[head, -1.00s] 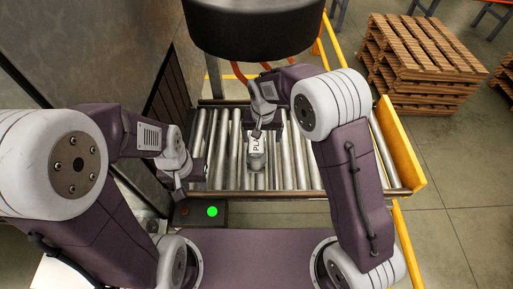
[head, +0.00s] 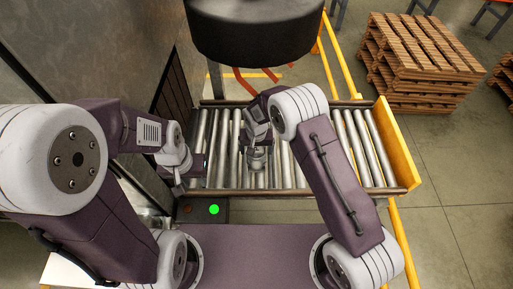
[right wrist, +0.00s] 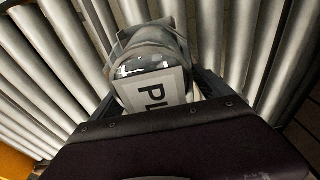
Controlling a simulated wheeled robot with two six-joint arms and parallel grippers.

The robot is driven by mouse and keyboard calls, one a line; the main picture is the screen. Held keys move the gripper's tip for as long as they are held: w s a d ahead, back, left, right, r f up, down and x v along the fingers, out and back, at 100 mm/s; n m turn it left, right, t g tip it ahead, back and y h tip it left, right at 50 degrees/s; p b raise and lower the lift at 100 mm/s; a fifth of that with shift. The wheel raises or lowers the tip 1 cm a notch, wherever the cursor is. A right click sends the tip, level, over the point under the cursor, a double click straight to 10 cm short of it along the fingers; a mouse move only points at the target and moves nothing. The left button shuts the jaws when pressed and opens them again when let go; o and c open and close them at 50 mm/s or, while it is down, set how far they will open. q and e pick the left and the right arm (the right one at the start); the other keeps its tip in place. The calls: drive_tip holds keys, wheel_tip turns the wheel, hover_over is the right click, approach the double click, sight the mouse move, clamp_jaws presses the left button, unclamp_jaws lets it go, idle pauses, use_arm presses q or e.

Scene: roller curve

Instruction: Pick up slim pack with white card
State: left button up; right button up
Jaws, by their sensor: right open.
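The slim pack (right wrist: 150,52) is a grey, clear-looking pack with a white card (right wrist: 160,93) bearing large dark letters, of which "PL" shows. It lies on the rollers, and in the head view its near end (head: 257,162) shows just below my right gripper (head: 257,146). In the right wrist view the open fingers of my right gripper (right wrist: 155,82) are on either side of the pack; whether they touch it I cannot tell. My left gripper (head: 181,183) is over the left end of the rollers, away from the pack, and its jaws are too small to read.
The roller conveyor (head: 350,150) has bare rollers on both sides of the pack. A yellow guard (head: 398,145) closes its right end. A dark box with a lit green button (head: 214,209) sits at the near left. Wooden pallets (head: 420,65) stand far right.

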drive_tip(key=shift+w+f, duration=0.1)
drive_tip(key=c, duration=1.9)
clamp_jaws()
drive_tip(key=shift+r, duration=0.2)
wheel_tip(320, 180, up, 4)
drive_tip(key=shift+f+b, duration=0.1)
drive_tip(key=shift+b, duration=0.75)
drive_tip(key=s+d+r+b, duration=0.2)
drive_tip(key=s+d+r, duration=0.5)
drive_tip(key=s, duration=0.2)
drive_tip(key=shift+s+b, duration=0.2)
drive_tip(key=shift+b, duration=0.1)
